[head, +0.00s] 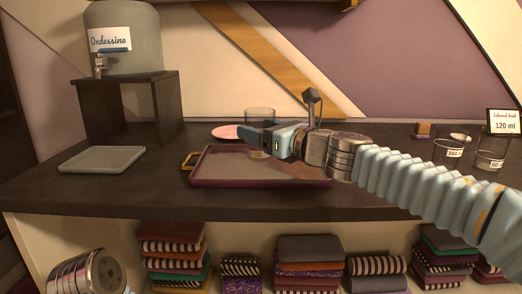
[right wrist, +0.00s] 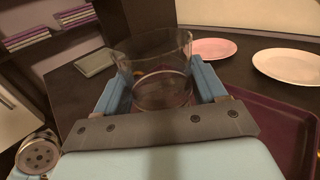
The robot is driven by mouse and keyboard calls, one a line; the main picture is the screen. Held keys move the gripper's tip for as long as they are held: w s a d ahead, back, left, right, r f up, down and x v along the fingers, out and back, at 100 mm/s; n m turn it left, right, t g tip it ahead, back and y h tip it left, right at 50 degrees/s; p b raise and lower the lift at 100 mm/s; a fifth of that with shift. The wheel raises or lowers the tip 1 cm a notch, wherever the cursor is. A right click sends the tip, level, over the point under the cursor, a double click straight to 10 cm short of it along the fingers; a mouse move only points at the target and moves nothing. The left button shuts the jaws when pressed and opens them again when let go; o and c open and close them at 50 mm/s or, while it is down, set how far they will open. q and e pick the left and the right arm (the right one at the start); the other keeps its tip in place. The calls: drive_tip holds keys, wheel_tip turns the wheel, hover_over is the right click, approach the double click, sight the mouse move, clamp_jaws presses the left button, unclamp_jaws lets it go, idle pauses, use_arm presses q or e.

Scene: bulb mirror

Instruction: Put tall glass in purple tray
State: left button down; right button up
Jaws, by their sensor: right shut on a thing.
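The clear tall glass (head: 260,115) is upright in my right gripper (head: 256,136), which is shut on its sides. In the right wrist view the glass (right wrist: 160,72) sits between the two blue fingers (right wrist: 162,88). The purple tray (head: 255,184) lies on the dark counter, below and in front of the gripper; its surface also shows at the right of the right wrist view (right wrist: 285,120). The glass is near the tray's back left part; I cannot tell if its base is clear of the tray. My left gripper is not in view, only a metallic part of that arm at bottom left.
A grey tray (head: 103,159) lies at the left, near a dispenser (head: 124,45) on a dark stand (head: 125,95). A pink plate (head: 226,132) lies behind the purple tray. Two labelled glasses (head: 447,151) (head: 489,161) stand at the right. Folded cloths (head: 172,255) fill the shelf below.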

drive_tip(key=shift+f+b, duration=0.85)
drive_tip(key=shift+f, duration=0.7)
drive_tip(key=shift+f, duration=0.2)
drive_tip(key=o, duration=1.3)
drive_tip(key=shift+r, duration=0.15)
drive_tip(key=shift+s+d, duration=0.1)
drive_tip(key=shift+d, duration=0.05)
drive_tip(key=b+v, duration=0.1)
drive_tip(key=v, duration=1)
drive_tip(key=shift+s+d, duration=0.2)
